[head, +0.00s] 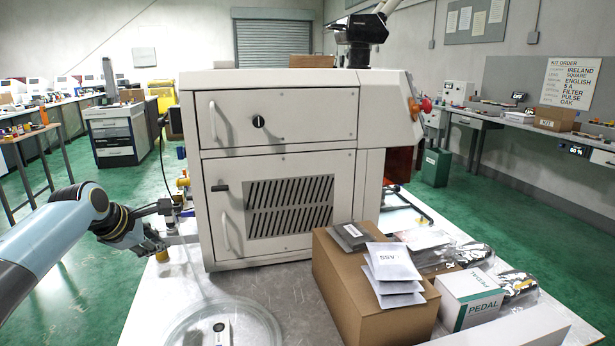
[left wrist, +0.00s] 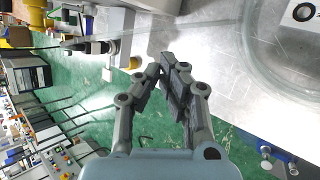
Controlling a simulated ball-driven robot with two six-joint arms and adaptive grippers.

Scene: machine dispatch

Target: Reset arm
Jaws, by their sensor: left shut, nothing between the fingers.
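My left arm comes in from the left in the head view. Its gripper (head: 150,246) is low at the left edge of the metal table (head: 185,290), left of the big white machine (head: 275,165). In the left wrist view the same gripper (left wrist: 166,72) has its fingers together with nothing between them, over the table's edge and the green floor. My right gripper does not show in either view.

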